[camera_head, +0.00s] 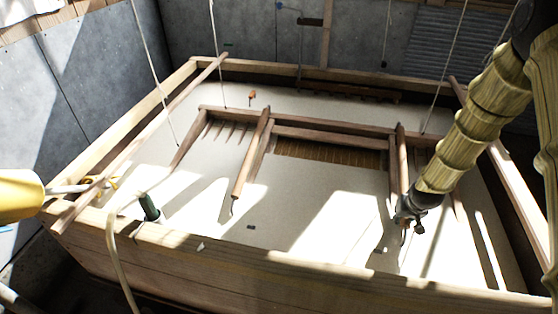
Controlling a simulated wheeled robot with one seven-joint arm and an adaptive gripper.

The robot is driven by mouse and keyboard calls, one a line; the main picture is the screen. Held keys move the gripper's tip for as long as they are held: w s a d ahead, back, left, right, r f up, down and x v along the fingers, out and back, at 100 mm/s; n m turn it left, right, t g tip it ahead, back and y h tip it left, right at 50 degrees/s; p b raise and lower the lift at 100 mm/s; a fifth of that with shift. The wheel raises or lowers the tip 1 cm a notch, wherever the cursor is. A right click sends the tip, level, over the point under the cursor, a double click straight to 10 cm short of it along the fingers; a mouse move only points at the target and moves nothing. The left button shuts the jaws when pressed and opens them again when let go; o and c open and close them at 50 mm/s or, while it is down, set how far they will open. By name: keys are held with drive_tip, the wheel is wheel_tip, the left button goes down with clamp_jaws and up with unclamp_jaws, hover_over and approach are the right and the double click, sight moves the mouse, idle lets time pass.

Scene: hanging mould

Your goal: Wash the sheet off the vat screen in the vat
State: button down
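The vat (230,250) is a large wooden box filled with pale, cream-coloured pulp or liquid, with sunlit patches and shadows across it. A wooden frame (300,118) lies in its middle, and a brown slatted screen (330,153) shows along the frame's far part. The rest of the area inside the frame looks pale; I cannot tell a sheet there from the liquid. My gripper (405,226) hangs from the right, over or beside the frame's right-hand bars. Its fingers are small and dark, so whether they are open is unclear. I see nothing clearly held.
Several ropes (150,70) hang down to the frame and poles. A long pole (140,140) slants along the left side. A beige hose (118,262) crosses the near rim beside a dark green object (150,207). A yellow cylinder (18,195) juts in at left. Grey walls stand behind.

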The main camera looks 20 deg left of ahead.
drive_tip(key=shift+s+f, duration=0.1)
drive_tip(key=shift+s, duration=0.75)
drive_tip(key=shift+w, duration=3.05)
drive_tip(key=shift+a, duration=0.1)
drive_tip(key=shift+s+p, duration=0.4)
drive_tip(key=shift+s, duration=2.65)
drive_tip(key=shift+w, duration=0.1)
